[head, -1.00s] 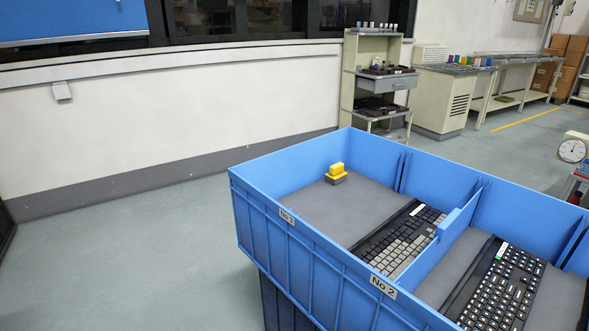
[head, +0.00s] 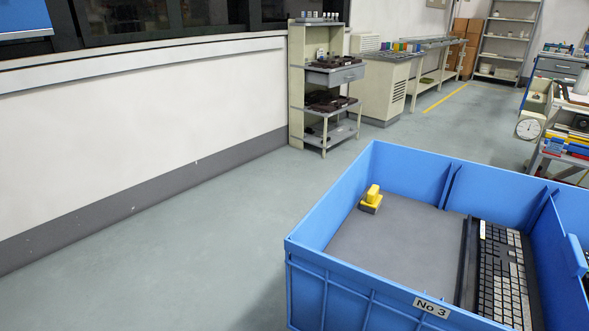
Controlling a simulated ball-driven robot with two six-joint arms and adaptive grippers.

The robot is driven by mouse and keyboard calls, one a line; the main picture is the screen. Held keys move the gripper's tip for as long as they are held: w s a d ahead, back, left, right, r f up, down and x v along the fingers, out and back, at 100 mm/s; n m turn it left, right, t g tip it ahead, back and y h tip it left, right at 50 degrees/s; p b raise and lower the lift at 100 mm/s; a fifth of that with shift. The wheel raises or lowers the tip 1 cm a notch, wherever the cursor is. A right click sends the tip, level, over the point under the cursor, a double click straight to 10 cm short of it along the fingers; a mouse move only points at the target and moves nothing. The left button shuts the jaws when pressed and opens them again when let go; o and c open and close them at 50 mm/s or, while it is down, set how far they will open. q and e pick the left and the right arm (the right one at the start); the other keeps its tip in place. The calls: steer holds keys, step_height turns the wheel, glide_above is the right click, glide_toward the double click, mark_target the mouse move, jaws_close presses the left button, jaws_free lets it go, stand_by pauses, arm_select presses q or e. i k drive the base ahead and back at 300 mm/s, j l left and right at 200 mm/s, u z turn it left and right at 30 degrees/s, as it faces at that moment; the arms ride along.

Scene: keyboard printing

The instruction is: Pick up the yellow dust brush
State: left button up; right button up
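The yellow dust brush (head: 372,195) stands on the grey floor of the blue crate (head: 357,309), near its far left corner. It has a yellow handle on top and a dark grey base. Nothing is touching it apart from the crate floor. Neither of my grippers shows in the head view.
A keyboard (head: 503,275) lies in the right part of the crate's compartment, labelled No 3. The crate walls stand higher than the brush. A shelf unit (head: 325,76) stands by the wall, and a cart with a round dial scale (head: 528,129) is at the right. The floor left of the crate is clear.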

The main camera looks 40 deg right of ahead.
mark_target(372, 201)
steer(key=i+j+z, duration=0.2)
steer(key=i, duration=0.2)
steer(key=i+z, duration=0.2)
steer(key=i, duration=0.25)
steer(key=i+z, duration=0.15)
steer(key=z, duration=0.3)
steer(key=i+j+z, duration=0.15)
steer(key=z, duration=0.3)
steer(key=i+j+z, duration=0.15)
steer(key=z, duration=0.25)
steer(key=i+j+z, duration=0.1)
steer(key=j+z, duration=0.15)
steer(key=z, duration=0.2)
